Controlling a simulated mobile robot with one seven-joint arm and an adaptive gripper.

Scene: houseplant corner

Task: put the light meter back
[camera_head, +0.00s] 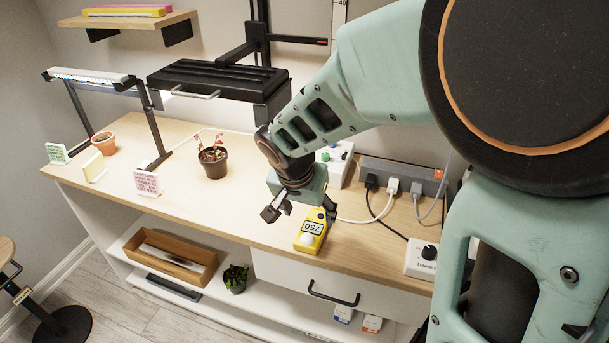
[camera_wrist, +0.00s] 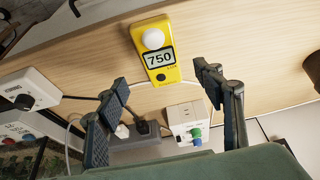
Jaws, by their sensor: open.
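The yellow light meter (camera_head: 311,232) lies face up near the front edge of the wooden bench top (camera_head: 235,220). My gripper (camera_head: 299,207) is open, pointing down just behind the meter in the head view. In the wrist view, its two fingers (camera_wrist: 160,80) are spread wide, with the meter ahead of and between the tips. I see no contact; the exact gap is hard to judge.
A potted plant (camera_head: 213,160), pink card (camera_head: 147,183) and black lamp (camera_head: 218,80) stand left. A white knob box (camera_head: 337,163), power strip (camera_head: 402,174) with cables and a dial box (camera_head: 421,258) lie right. Bench left of the meter is clear. A wooden tray (camera_head: 171,258) sits below.

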